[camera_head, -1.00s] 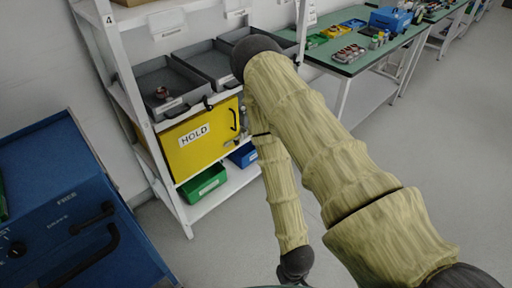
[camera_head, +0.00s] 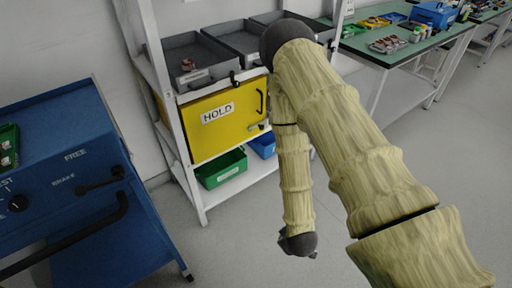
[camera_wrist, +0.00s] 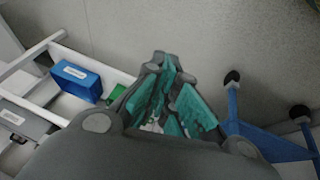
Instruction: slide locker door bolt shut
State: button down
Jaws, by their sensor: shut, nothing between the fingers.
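The yellow locker door (camera_head: 222,135) marked HOLD is closed in the white shelf rack, left of my arm in the head view. It has a black handle (camera_head: 260,102) near its right edge. A small grey metal bolt (camera_head: 257,127) sits below the handle; its position is too small to tell. My gripper (camera_wrist: 164,78) shows in the wrist view with teal pads, shut and empty. In the head view my arm hangs down to a dark end (camera_head: 298,242), low and right of the locker, well apart from the bolt. The fingers are barely visible there.
A blue cart (camera_head: 60,185) stands at the left; its casters (camera_wrist: 232,76) show in the wrist view. Green (camera_head: 221,170) and blue (camera_head: 263,145) bins sit below the locker, grey trays (camera_head: 195,58) above. A green bench (camera_head: 385,55) stands behind. Floor right of the rack is clear.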

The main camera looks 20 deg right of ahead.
jog(key=w+f+n+t+h+b, duration=0.15)
jog(key=w+n+t+b, duration=0.25)
jog(key=w+b, duration=0.5)
jog(key=w+f+n+t+b, duration=0.3)
jog(key=w+b, duration=0.3)
jog(key=w, duration=0.6)
jog(key=w+r+n+t+h+b, duration=0.1)
jog(key=w+r+n+t+b, duration=0.2)
jog(key=w+b, duration=0.4)
jog(key=w+a+r+n+t+b, duration=0.1)
jog(key=w+r+n+t+b, duration=0.2)
jog(key=b, duration=0.6)
jog(key=w+n+t, duration=0.2)
jog(key=w+t, duration=0.1)
jog(key=w, duration=0.1)
jog(key=shift+w+a+r+n+h+b, duration=0.2)
jog(key=shift+w+a+n+h+b, duration=0.1)
jog(key=shift+w+h+b, duration=0.1)
jog(key=b, duration=0.5)
send_near(255, 127)
jog(key=w+a+f, duration=0.2)
jog(key=w, duration=0.2)
jog(key=shift+w+d+r+b, duration=0.3)
jog(key=shift+d+r+b, duration=0.1)
jog(key=shift+d+r, duration=0.3)
jog(key=shift+w+d+r+b, duration=0.3)
jog(key=shift+d+r, duration=0.25)
jog(key=shift+d, duration=0.25)
